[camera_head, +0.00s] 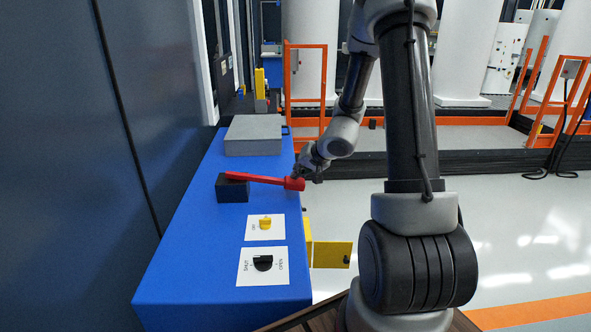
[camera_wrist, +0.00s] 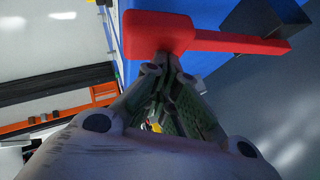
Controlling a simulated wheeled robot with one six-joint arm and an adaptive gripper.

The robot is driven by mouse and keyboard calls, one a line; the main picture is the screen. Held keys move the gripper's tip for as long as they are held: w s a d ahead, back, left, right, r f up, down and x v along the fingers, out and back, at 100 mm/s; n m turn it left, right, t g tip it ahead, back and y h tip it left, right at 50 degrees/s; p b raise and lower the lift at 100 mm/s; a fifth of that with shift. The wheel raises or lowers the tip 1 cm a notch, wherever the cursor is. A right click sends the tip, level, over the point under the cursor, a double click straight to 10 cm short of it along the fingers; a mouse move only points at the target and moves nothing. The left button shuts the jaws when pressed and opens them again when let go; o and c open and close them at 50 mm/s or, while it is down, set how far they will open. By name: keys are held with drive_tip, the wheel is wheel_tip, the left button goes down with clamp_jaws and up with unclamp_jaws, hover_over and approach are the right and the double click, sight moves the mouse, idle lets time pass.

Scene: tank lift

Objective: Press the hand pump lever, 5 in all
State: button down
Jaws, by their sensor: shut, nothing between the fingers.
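The red pump lever (camera_head: 262,180) sticks out of a dark block (camera_head: 232,191) on the blue bench and slopes slightly down to its thick end at the right. In the wrist view the lever (camera_wrist: 222,41) crosses the top, its wide end just beyond my fingertips. My gripper (camera_head: 298,174) is at that thick end. In the wrist view my gripper (camera_wrist: 168,65) has its fingertips together, with nothing between them. The tips overlap the lever's near edge in the picture; I cannot tell whether they touch it.
The blue bench top (camera_head: 190,265) also carries a grey box (camera_head: 254,135), a yellow knob (camera_head: 265,222) on a white plate and a black SHUT/OPEN knob (camera_head: 263,262). A dark wall (camera_head: 70,150) stands at the left. A yellow panel (camera_head: 332,254) shows beside the bench. Orange railings stand behind.

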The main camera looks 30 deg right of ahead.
drive_tip(key=shift+r, duration=0.1)
idle(0.3)
drive_tip(key=shift+r, duration=2.7)
drive_tip(key=shift+r, duration=0.1)
drive_tip(key=shift+r, duration=2.4)
wheel_tip(320, 180, up, 4)
drive_tip(key=shift+f, duration=0.1)
drive_tip(key=shift+f, duration=0.1)
drive_tip(key=shift+f, duration=4.35)
